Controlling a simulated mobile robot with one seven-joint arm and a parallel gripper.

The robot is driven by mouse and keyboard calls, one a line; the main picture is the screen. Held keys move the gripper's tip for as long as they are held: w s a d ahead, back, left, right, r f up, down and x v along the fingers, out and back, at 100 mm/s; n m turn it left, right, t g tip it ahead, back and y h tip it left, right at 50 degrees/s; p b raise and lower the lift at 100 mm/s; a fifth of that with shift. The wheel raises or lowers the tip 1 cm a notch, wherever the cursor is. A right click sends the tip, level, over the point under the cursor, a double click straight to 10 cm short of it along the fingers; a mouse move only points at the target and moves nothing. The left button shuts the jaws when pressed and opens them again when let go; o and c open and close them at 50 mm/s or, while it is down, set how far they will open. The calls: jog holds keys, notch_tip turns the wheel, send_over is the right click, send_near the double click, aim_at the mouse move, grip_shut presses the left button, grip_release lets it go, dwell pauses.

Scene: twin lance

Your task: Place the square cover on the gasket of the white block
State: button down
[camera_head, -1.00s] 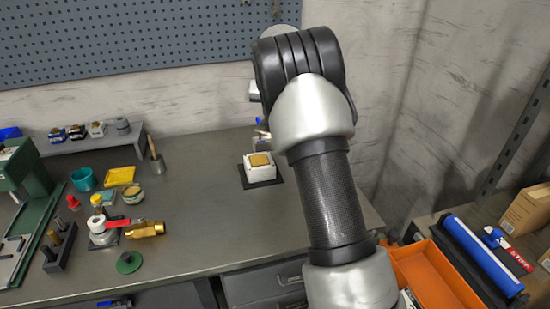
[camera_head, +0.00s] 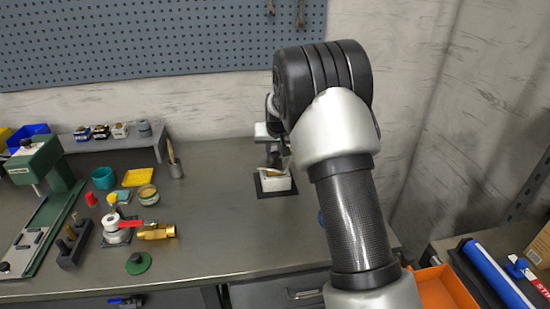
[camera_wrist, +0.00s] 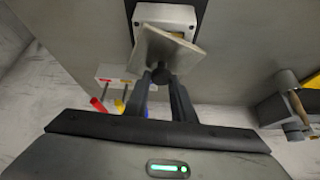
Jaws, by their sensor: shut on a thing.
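The white block (camera_head: 275,184) stands on a dark mat (camera_head: 291,191) towards the back of the bench. It also shows at the top of the wrist view (camera_wrist: 178,13). My gripper (camera_wrist: 162,78) is shut on the dark knob of the square cover (camera_wrist: 160,52), a grey plate. The cover is tilted and turned relative to the block, and overlaps it in the wrist view. A sliver of the tan gasket (camera_wrist: 179,35) shows beside the plate; the rest is hidden. I cannot tell whether cover and block touch. In the head view my arm partly hides the gripper.
A brass fitting (camera_head: 155,231), a red-handled valve (camera_head: 117,229), a yellow tray (camera_head: 138,178) and a teal cup (camera_head: 104,177) stand on the left. A brush in a holder (camera_head: 175,166) stands left of the block. The bench between is clear.

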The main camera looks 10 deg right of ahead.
jog(key=shift+w+f, duration=0.1)
jog(key=shift+f, duration=0.95)
jog(key=shift+f, duration=0.25)
jog(key=c, duration=1.5)
grip_release()
